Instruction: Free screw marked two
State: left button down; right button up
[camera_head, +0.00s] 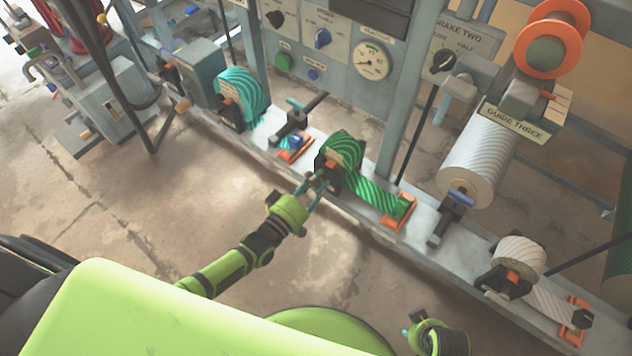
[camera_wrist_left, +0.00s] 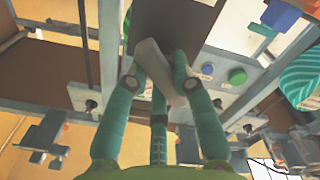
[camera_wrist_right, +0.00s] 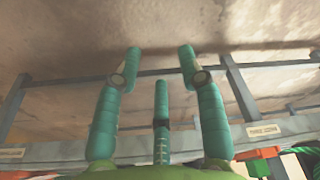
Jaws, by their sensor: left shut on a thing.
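My left gripper (camera_head: 316,186) is at the front of the bench, at the dark holder (camera_head: 325,165) below a green striped roll (camera_head: 343,148). In the left wrist view its fingers (camera_wrist_left: 160,72) are shut on a light grey bar (camera_wrist_left: 160,68), with a large dark block (camera_wrist_left: 172,28) just beyond. My right gripper (camera_head: 420,328) is low at the bottom of the head view, apart from the bench. In the right wrist view its fingers (camera_wrist_right: 160,68) are spread with nothing between them. I cannot read a two on any screw.
A bench rail (camera_head: 375,232) carries several striped rolls and orange clamps. A panel with knobs and a gauge (camera_head: 371,60) stands behind. A BRAKE TWO sign (camera_head: 466,40) and GUIDE THREE sign (camera_head: 515,122) are on the right. The floor (camera_head: 190,195) in front is clear.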

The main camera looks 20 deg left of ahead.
pick_arm(q)
jog(key=shift+n, duration=1)
pick_arm(e)
jog(key=shift+w+r, duration=0.35)
jog(key=shift+r, duration=0.05)
jog(key=shift+s, duration=0.2)
pick_arm(q)
jog(key=c, duration=1)
grip_release()
jog(key=shift+c, duration=0.2)
jog(key=v, duration=1.2)
